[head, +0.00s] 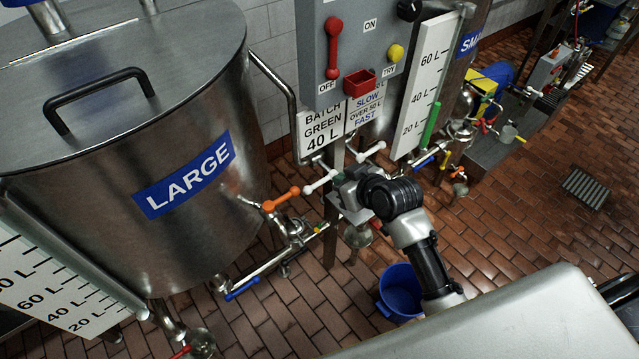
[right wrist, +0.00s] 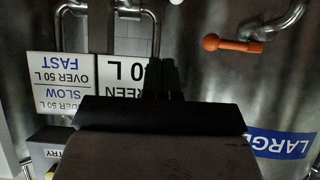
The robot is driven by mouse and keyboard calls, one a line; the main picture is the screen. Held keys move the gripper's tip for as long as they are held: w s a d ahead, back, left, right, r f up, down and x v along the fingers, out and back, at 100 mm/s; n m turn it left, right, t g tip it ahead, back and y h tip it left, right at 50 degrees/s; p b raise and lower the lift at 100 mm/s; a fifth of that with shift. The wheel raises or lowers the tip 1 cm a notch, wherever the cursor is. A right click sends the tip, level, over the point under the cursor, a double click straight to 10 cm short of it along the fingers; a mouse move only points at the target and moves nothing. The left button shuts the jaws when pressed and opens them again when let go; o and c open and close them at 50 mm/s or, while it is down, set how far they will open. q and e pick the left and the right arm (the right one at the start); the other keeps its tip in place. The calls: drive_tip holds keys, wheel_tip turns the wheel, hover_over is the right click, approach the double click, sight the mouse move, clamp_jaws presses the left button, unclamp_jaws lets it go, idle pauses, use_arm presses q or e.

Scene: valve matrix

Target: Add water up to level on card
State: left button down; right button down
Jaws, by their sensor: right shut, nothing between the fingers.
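The card (head: 322,128) reads "BATCH GREEN 40 L". The card (right wrist: 122,78) also shows upside down in the right wrist view, partly hidden by my gripper. The steel tank labelled LARGE (head: 120,130) stands at left, with a litre gauge (head: 60,290). Beside the tank are an orange handle (head: 281,200) and a white handle (head: 320,182). A second gauge (head: 427,80) carries a green column, its top near 40 L. My right gripper (head: 341,184) is shut and empty, by the white handle; contact is unclear. It also shows dark in the right wrist view (right wrist: 160,78). My left gripper is out of view.
A grey control box (head: 362,50) has a red lever at OFF, a yellow TRY button and a red holder. A SLOW/FAST card (head: 365,108) hangs below. Blue handles (head: 241,289) sit on low pipes. A blue bucket (head: 400,290) stands on the brick floor.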

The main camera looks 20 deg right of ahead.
hover_over(319, 185)
drive_tip(key=s, duration=0.3)
wheel_tip(319, 185, down, 5)
drive_tip(key=shift+w+a+f, duration=0.1)
drive_tip(key=shift+w+f, duration=0.1)
drive_tip(key=shift+f, duration=0.45)
drive_tip(key=shift+w+a+f, duration=0.1)
drive_tip(key=shift+w+f, duration=0.15)
drive_tip(key=shift+f, duration=0.45)
drive_tip(key=shift+w+a+f, duration=0.1)
drive_tip(key=shift+w+f, duration=0.1)
drive_tip(key=shift+f, duration=0.45)
